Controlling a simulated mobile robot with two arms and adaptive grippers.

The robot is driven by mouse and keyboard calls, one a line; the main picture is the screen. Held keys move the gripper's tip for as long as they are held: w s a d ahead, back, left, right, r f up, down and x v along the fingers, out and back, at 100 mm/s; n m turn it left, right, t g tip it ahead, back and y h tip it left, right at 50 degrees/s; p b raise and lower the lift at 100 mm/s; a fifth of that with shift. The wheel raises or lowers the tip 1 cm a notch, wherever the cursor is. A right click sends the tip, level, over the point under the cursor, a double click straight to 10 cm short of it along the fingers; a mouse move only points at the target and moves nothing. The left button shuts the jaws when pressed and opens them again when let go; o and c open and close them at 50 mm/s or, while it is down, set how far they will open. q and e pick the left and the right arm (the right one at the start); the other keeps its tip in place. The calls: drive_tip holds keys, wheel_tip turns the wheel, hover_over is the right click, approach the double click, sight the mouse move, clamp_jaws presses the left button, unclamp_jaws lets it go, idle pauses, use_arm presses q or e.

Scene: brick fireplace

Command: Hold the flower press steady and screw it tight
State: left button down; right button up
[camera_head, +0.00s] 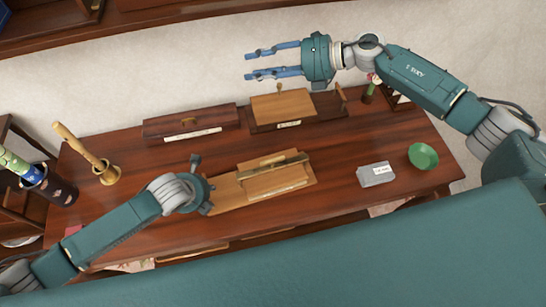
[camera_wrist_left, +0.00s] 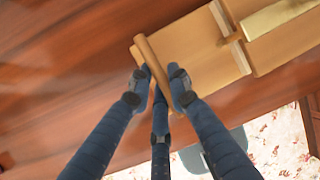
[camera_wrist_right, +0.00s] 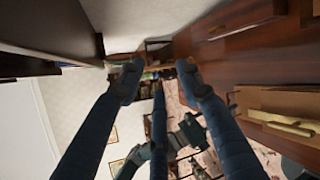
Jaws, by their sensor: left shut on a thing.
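A light-wood board assembly (camera_head: 225,194) lies at the front middle of the table, with a brass-coloured bar (camera_head: 285,166) across its raised blocks; I take it for the flower press. In the left wrist view a round wooden rod (camera_wrist_left: 152,62) lies along the end of the board (camera_wrist_left: 195,55). My left gripper (camera_wrist_left: 159,78) is shut on this rod, one finger on each side. In the head view the wrist hides this grip. My right gripper (camera_head: 248,64) is open and empty, raised above the table's back edge. The right wrist view shows its fingertips (camera_wrist_right: 158,68) apart with nothing between them.
A wooden block (camera_head: 283,106) on a dark base and a long dark box (camera_head: 190,121) stand at the back. A pestle in a mortar (camera_head: 108,175) and a dark cup (camera_head: 52,185) are at left. A grey box (camera_head: 376,176) and green bowl (camera_head: 423,156) are at right.

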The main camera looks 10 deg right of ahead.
drive_tip(key=s+a+f+n+g, duration=0.3)
drive_tip(key=s+a+n, duration=0.1)
drive_tip(key=s+a, duration=0.1)
drive_tip(key=n+g+h, duration=0.3)
drive_tip(key=n+h, duration=1)
drive_tip(key=n, duration=0.1)
approach(273, 161)
wheel_tip(273, 161, down, 9)
drive_tip(key=shift+r, duration=0.15)
drive_tip(key=shift+c, duration=0.5)
clamp_jaws()
